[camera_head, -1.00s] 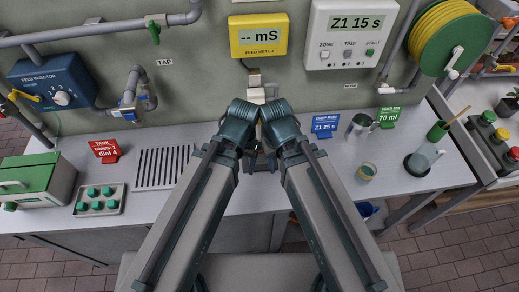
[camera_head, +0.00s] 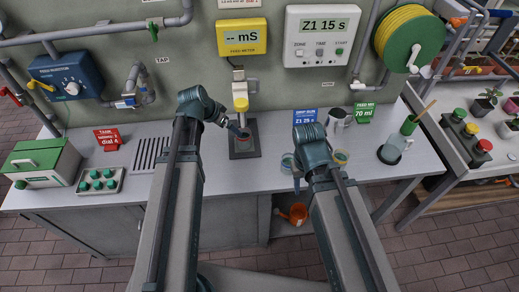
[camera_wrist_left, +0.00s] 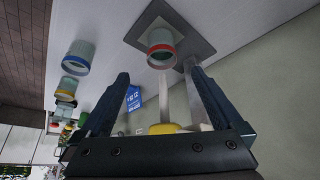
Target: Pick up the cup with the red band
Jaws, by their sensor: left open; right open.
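The cup with the red band (camera_wrist_left: 160,45) stands upright on a dark square pad (camera_wrist_left: 190,38) in the left wrist view, beyond and between my open left fingers. My left gripper (camera_wrist_left: 160,76) is empty and apart from the cup. In the head view the left gripper (camera_head: 236,130) reaches right toward the pad (camera_head: 246,152) under the feed meter, and partly hides the cup there. My right gripper (camera_head: 298,182) is open, pointing down near the front edge of the counter, beside a blue-banded cup (camera_head: 286,163).
The blue-banded cup (camera_wrist_left: 78,56) and a yellow-banded cup (camera_wrist_left: 68,86) stand nearby. A yellow-capped probe (camera_head: 240,101) hangs close above the pad.

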